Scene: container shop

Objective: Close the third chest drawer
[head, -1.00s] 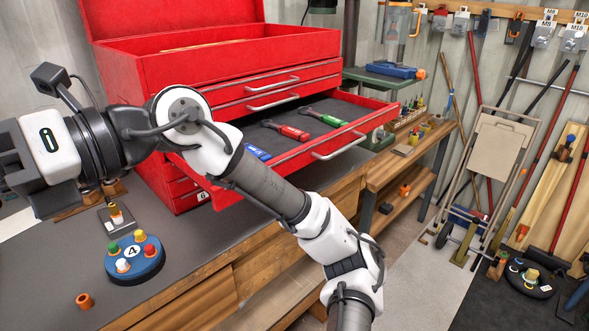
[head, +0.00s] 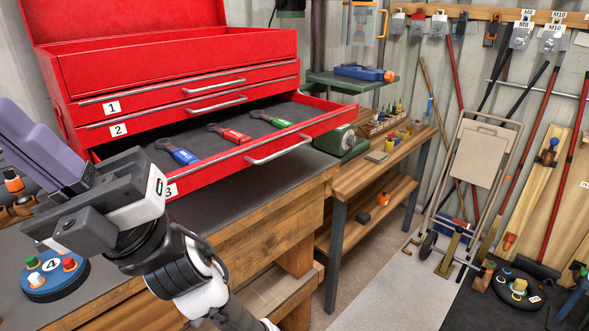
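The red tool chest (head: 170,58) stands on the workbench. Its third drawer (head: 262,146), labelled 3, is pulled well out, with a silver handle (head: 280,148) on its front. Blue- (head: 178,152), red- (head: 229,132) and green-handled (head: 270,115) tools lie on its dark liner. The first (head: 200,82) and second (head: 205,107) drawers are shut. My gripper (head: 38,142) is at the left edge, left of the drawer and apart from its handle. Its fingers are seen side-on and partly cut off, so I cannot tell their opening.
A round blue base marked 4 (head: 54,276), with coloured knobs, sits on the bench at lower left. A wooden side bench (head: 362,178) and a folded hand cart (head: 470,170) stand to the right. The space before the drawer front looks clear.

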